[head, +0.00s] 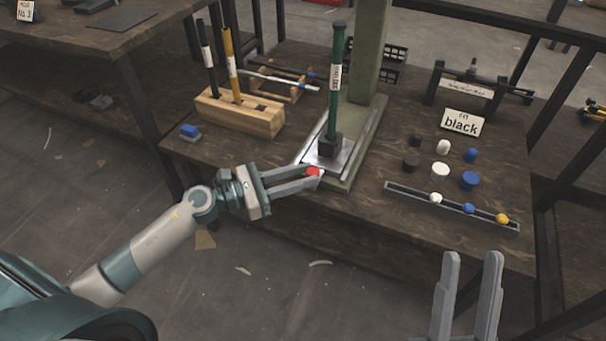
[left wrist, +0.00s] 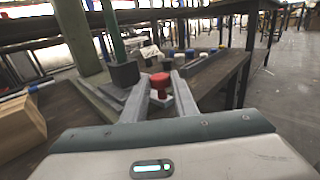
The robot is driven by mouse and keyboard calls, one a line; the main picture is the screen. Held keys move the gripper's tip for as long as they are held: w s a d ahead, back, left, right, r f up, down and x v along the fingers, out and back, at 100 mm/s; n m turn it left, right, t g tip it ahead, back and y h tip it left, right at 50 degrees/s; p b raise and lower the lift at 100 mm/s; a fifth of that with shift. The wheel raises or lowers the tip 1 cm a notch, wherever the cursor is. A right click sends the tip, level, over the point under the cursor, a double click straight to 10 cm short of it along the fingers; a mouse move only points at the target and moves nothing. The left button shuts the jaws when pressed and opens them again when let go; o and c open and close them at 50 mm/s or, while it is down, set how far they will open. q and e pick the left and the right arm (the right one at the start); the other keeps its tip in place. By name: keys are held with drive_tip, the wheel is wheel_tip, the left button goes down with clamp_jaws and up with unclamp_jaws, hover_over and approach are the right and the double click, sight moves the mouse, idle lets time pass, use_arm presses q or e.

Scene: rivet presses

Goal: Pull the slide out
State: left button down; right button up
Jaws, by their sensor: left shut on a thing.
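The press has a green upright rod (head: 335,80) with a black block (head: 330,146) at its foot. Below the block lies the silver slide plate (head: 318,158) in its rails, with a red knob (head: 314,172) at the front. My left gripper (head: 317,174) has its fingertips at the knob, shut on it. In the left wrist view the red knob (left wrist: 160,80) shows between the fingers, with the black block (left wrist: 124,74) just behind. My right gripper (head: 471,256) is at the bottom right, fingers apart and empty, in front of the table edge.
A wooden block (head: 240,112) holding black and yellow rods stands left of the press. A blue piece (head: 189,131) lies near the left edge. Floor is open in front.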

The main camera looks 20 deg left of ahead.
use_arm(q)
drive_tip(key=c, duration=1.5)
unclamp_jaws()
drive_tip(key=shift+s, duration=0.25)
drive_tip(key=shift+o, duration=0.2)
drive_tip(key=shift+a, duration=0.1)
use_arm(e)
drive_tip(key=shift+s+a, duration=0.1)
drive_tip(key=shift+s, duration=0.1)
